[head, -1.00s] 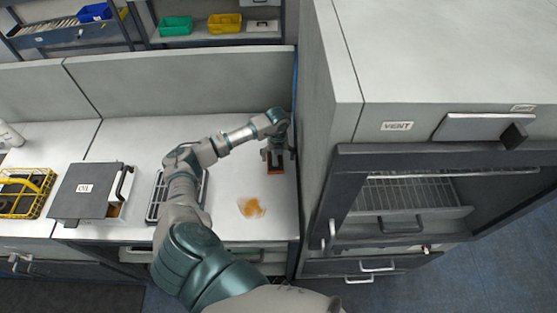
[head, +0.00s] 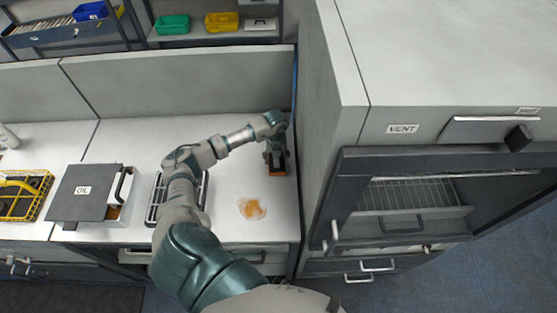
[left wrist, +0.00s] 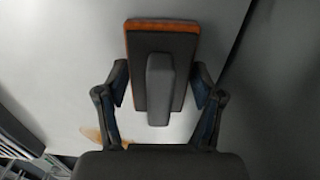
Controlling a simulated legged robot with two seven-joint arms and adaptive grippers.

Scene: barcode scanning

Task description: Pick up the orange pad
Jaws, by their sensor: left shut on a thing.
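The orange pad (head: 276,172) is at the right end of the white counter, beneath my left gripper (head: 275,157). In the left wrist view the pad (left wrist: 133,48) shows an orange edge, a dark top and a grey raised handle (left wrist: 159,88). In that view my left gripper (left wrist: 163,100) has a finger on each side of the pad and is shut on it. I cannot tell whether the pad touches the counter. My right gripper is not in view.
An orange-brown stain (head: 252,208) lies on the counter (head: 232,184) left of and nearer than the pad. A tall grey cabinet (head: 318,130) stands close on the right. A dark rack (head: 157,200) and the OIL box (head: 84,192) are to the left.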

